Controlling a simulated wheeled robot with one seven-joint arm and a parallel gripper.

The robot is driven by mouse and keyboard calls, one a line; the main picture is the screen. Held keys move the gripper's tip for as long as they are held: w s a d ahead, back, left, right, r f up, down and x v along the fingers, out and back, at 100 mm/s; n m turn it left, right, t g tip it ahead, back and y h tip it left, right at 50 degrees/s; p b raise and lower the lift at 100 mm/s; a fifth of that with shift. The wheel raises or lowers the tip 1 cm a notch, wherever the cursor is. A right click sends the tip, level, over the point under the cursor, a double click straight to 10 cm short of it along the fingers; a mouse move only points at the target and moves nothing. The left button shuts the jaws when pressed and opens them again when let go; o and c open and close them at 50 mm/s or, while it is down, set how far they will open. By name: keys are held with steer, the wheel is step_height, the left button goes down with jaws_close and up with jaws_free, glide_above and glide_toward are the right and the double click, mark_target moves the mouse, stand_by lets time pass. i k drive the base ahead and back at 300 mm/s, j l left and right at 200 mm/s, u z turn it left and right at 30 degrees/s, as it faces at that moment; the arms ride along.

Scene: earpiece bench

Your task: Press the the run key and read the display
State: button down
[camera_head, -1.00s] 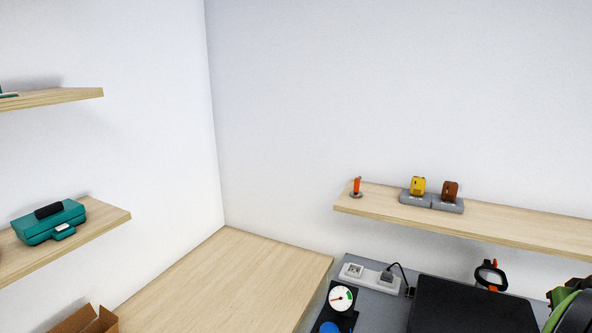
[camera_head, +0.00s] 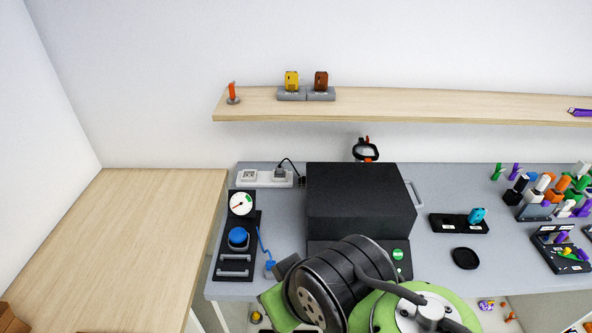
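A black box-shaped machine (camera_head: 360,200) stands at the back of the grey bench, with a handle on its right side. A round green key (camera_head: 398,254) with a light mark shows on the low black panel in front of it. I cannot read its marking, so I cannot confirm it is the run key. No lit display is legible; my arm, black and green, hides much of the panel. My gripper's fingers are not visible in this view.
Left of the machine are a dial gauge (camera_head: 242,204), a blue knob (camera_head: 238,236) and a power strip (camera_head: 265,178). Right are a black tray (camera_head: 459,224), a round black pad (camera_head: 466,258) and crowded racks of coloured parts. A shelf (camera_head: 400,105) hangs above. The wooden table (camera_head: 130,230) is largely bare.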

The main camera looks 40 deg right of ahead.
mark_target(397, 254)
steer(key=z, duration=1.5)
